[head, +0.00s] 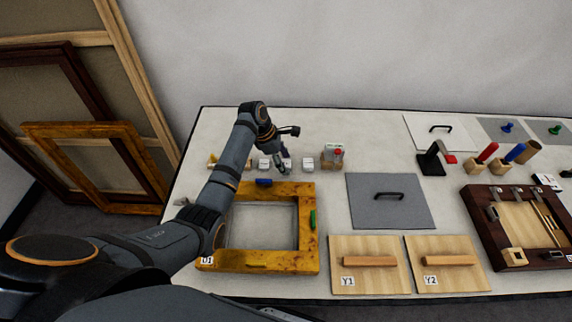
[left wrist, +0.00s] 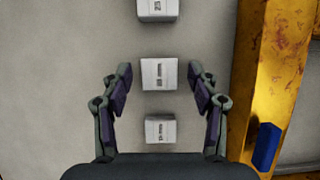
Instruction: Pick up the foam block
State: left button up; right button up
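Several small white blocks with printed labels stand in a row near the back of the table; I cannot read which one is foam. In the left wrist view there is a middle block (left wrist: 158,74), one above it (left wrist: 157,9) and one below it (left wrist: 160,129). My left gripper (head: 283,166) is over this row in the head view. In the left wrist view the left gripper (left wrist: 162,80) is open, its fingers on either side of the middle block with gaps, touching nothing. Its height above the block is unclear. My right gripper is not in view.
A gilt frame (head: 309,257) with blue and green pieces on it lies just in front of the row. A grey panel with a handle (head: 407,212) and wooden boards (head: 345,284) lie farther right.

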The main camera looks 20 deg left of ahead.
pick_arm(q)
jog(key=c, duration=0.6)
notch_tip(320, 180, up, 10)
jog(key=shift+b, duration=0.5)
